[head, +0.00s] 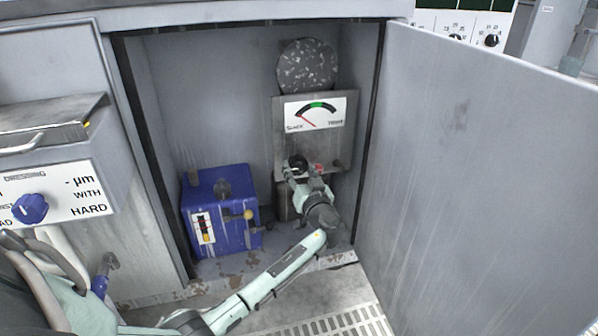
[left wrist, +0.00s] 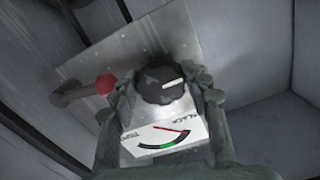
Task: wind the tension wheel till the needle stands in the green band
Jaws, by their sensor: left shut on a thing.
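The tension wheel is a small black knob (head: 298,162) on a grey metal plate inside the open cabinet. It also shows in the left wrist view (left wrist: 160,82), with a white mark on its face. My left gripper (head: 300,172) is shut on the knob, one finger on each side in the left wrist view (left wrist: 160,97). The gauge (head: 322,112) above the knob reads slack at left and tight at right. Its red needle (head: 307,121) points to the slack side, left of and apart from the green band (head: 321,105). My right gripper is out of view.
A blue unit (head: 222,212) stands at the cabinet's left. The open door (head: 480,170) closes off the right side. A speckled disc (head: 306,65) is above the gauge.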

